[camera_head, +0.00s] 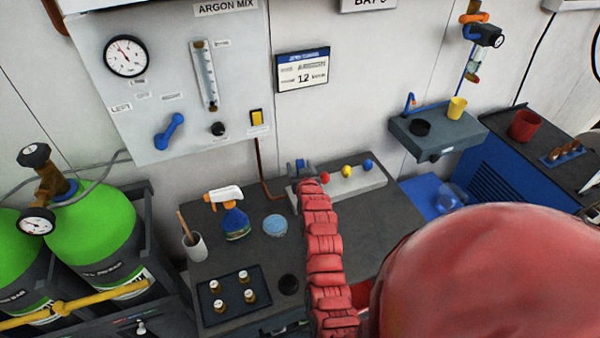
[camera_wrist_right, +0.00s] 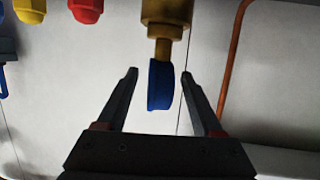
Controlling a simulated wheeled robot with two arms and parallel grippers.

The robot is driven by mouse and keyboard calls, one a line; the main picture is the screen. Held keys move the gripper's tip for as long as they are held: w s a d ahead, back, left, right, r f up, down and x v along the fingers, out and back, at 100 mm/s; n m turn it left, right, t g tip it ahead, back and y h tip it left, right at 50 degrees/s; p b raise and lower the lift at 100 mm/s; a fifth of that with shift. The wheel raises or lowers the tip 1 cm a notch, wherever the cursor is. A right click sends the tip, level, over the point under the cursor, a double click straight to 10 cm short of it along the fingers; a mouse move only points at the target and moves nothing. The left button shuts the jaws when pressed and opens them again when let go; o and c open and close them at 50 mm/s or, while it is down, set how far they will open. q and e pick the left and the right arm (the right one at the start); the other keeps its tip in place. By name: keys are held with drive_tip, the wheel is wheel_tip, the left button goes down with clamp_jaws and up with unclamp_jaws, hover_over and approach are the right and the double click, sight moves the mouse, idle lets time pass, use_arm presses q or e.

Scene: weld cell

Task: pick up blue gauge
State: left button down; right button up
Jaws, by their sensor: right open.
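The blue gauge (camera_wrist_right: 160,86) is a thick blue disc seen nearly edge-on, on a brass fitting (camera_wrist_right: 166,14) in the right wrist view. My right gripper (camera_wrist_right: 158,76) is open, with one dark finger on each side of the gauge and a visible gap on both sides. In the head view my right gripper (camera_head: 301,168) is at the left end of a grey block (camera_head: 352,185) against the wall. A small patch of blue shows there; the rest of the gauge is hidden. My left gripper is not in view.
Red (camera_head: 324,178), yellow (camera_head: 347,171) and blue (camera_head: 368,164) knobs sit on the block right of my gripper. A spray bottle (camera_head: 234,218), a blue-topped tin (camera_head: 275,225) and a tray of small bottles (camera_head: 212,318) stand left of my red arm. A copper pipe (camera_wrist_right: 233,60) runs nearby.

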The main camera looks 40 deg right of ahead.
drive_tip(key=shift+p+x, duration=0.55)
drive_tip(key=shift+x, duration=0.9)
clamp_jaws()
